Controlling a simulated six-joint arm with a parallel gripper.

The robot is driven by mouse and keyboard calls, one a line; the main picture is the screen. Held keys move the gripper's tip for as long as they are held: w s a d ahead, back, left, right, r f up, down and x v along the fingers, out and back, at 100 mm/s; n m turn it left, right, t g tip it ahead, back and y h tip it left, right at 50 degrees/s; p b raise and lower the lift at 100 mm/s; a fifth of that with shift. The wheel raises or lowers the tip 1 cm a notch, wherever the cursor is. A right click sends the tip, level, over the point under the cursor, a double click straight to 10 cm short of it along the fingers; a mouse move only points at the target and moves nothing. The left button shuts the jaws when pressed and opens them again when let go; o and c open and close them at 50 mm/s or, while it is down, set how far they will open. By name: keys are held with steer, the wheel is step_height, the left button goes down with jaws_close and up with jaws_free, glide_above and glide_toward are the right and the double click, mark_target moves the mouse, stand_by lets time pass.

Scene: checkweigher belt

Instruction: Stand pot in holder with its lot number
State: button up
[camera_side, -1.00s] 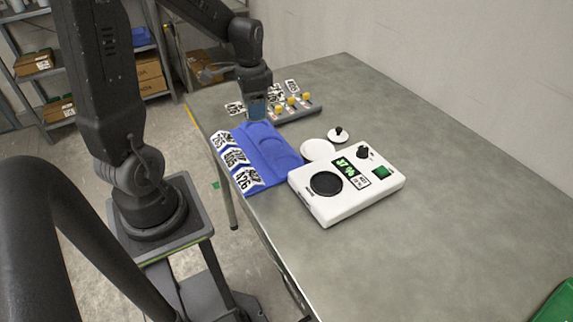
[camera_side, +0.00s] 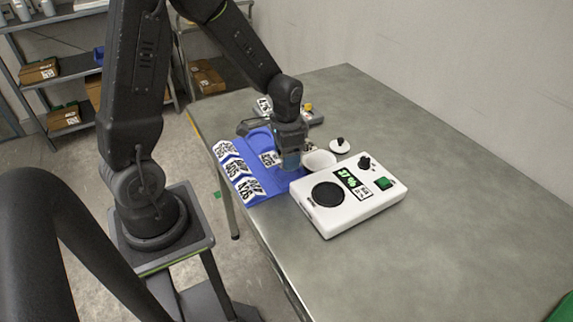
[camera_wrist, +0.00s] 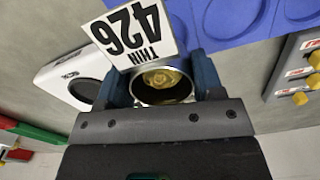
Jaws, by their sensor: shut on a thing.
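My gripper (camera_side: 290,158) is shut on a small metal-rimmed pot (camera_wrist: 165,92) with a lumpy yellow filling, which sits between the fingers (camera_wrist: 160,80) in the wrist view. A white tag (camera_wrist: 140,32) reading "426 THIN" stands by the pot; it also shows beside my gripper in the side view (camera_side: 269,159). The blue holder (camera_side: 262,178) lies on the table, with round recesses and several lot labels along its left edge. Its nearest label (camera_side: 245,188) seems to read 426. My gripper is over the holder's right side, and whether the pot touches it is hidden.
A white scale (camera_side: 345,205) with a black round pan stands just right of the holder. A white dish (camera_side: 319,160) and a black-knobbed white lid (camera_side: 340,146) lie behind. A grey strip with yellow knobs (camera_wrist: 300,98) is beyond the holder.

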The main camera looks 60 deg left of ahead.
steer(key=shift+f, duration=1.9)
steer(key=shift+f, duration=0.15)
steer(key=o, duration=0.8)
